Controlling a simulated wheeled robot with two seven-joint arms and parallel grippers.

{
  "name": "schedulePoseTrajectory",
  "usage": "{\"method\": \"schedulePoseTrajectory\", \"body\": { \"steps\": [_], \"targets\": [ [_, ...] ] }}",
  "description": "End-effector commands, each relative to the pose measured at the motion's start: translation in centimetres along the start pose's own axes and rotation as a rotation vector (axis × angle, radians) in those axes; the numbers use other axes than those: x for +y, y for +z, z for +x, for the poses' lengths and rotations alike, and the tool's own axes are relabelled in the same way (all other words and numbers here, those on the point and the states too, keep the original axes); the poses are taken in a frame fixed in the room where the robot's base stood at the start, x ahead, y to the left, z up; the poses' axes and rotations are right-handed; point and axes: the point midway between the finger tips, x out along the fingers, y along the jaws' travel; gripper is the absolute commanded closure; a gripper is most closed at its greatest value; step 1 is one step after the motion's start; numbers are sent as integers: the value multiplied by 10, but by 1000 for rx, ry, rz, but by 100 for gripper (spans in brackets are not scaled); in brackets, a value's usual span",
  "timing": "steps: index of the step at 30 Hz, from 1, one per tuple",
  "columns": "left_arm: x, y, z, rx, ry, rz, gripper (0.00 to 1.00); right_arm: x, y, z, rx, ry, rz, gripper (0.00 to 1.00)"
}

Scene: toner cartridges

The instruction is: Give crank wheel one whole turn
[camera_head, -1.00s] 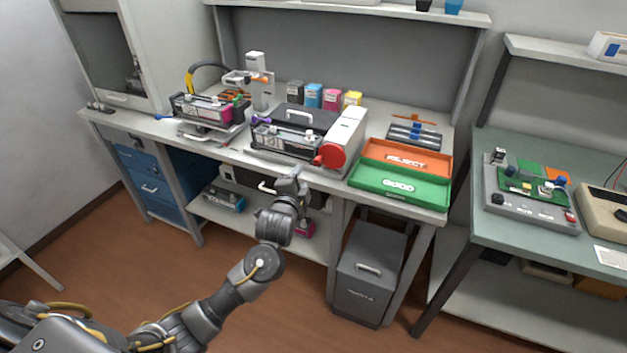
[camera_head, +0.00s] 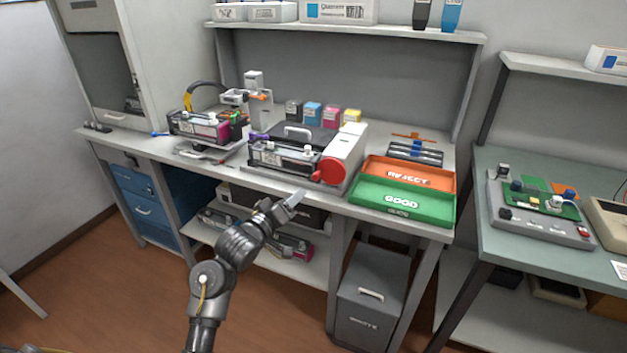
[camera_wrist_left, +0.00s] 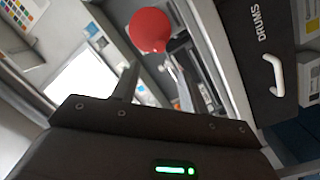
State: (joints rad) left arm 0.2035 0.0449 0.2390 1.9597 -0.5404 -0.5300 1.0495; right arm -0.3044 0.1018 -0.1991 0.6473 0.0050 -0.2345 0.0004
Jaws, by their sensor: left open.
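The red crank wheel (camera_head: 335,171) is on the front right of the grey machine (camera_head: 290,155) on the bench. A small knob shows at the wheel's left edge. My left gripper (camera_head: 297,197) is below and left of the wheel, near the bench's front edge, apart from it. In the left wrist view the wheel (camera_wrist_left: 150,29) shows beyond the fingertips of my open, empty left gripper (camera_wrist_left: 151,64). My right gripper is not in view.
A green GOOD tray (camera_head: 365,204) and an orange REJECT tray (camera_head: 374,169) lie right of the machine. Another cartridge device (camera_head: 205,125) stands at the left. A grey bin (camera_head: 370,290) and a lower shelf (camera_head: 200,235) are under the bench.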

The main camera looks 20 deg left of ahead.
Motion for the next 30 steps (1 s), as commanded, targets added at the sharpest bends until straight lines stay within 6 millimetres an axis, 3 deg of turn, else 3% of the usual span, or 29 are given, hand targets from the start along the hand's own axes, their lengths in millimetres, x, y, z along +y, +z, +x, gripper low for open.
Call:
{"method": "schedulePoseTrajectory", "body": {
  "steps": [8,21,30],
  "targets": [
    [1,-1,19,1,1,-3,56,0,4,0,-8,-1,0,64],
    [0,0,94,-1,0,-1,56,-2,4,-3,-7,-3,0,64],
    [0,0,108,0,-1,1,56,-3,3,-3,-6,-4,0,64]
  ]
}}
